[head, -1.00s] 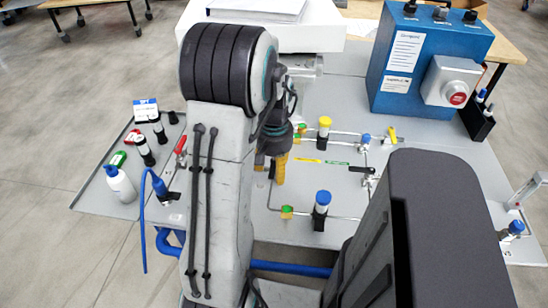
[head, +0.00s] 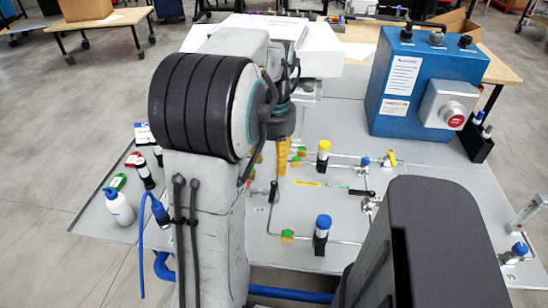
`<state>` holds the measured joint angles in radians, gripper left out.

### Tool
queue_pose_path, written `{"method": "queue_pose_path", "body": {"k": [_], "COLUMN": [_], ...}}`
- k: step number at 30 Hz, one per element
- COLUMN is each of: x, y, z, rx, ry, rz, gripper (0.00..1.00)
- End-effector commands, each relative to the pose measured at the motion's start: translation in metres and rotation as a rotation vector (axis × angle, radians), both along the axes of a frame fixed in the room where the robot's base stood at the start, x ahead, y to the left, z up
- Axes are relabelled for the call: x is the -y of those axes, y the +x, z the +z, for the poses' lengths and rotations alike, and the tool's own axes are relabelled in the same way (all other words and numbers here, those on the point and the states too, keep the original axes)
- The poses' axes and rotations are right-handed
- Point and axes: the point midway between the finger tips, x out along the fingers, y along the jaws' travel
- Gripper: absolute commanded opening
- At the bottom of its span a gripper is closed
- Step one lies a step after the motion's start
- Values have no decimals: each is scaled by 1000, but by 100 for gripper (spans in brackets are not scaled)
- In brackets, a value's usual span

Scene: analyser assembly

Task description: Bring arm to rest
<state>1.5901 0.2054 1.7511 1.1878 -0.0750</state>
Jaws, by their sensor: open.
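My arm (head: 205,190) stands bent in the left middle of the head view, its thick black-ribbed joint near the camera. My gripper (head: 272,157) hangs from its far end with yellow fingers, partly hidden behind the arm. It is open, and nothing shows between its fingers. It points down over the grey panel (head: 405,240), apart from the fittings as far as I can see. A black-handled valve (head: 274,190) shows just below it.
Yellow-capped (head: 323,150) and blue-capped (head: 322,228) fittings stand on the panel's pipework. A blue box (head: 425,85) with a red knob stands at back right. A white bottle (head: 118,207) and small containers sit at left. A white block (head: 310,60) lies behind the arm.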

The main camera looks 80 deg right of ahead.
Motion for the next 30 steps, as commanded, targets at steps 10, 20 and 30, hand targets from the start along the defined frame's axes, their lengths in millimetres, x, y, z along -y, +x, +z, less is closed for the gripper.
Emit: {"method": "queue_pose_path", "body": {"k": [10,20,30], "x": [0,0,7], "y": [0,0,0], "z": [1,0,-12], "rx": [0,0,-1], "ry": [0,0,-46], "rz": [0,0,-35], "gripper": [50,50,50]}}
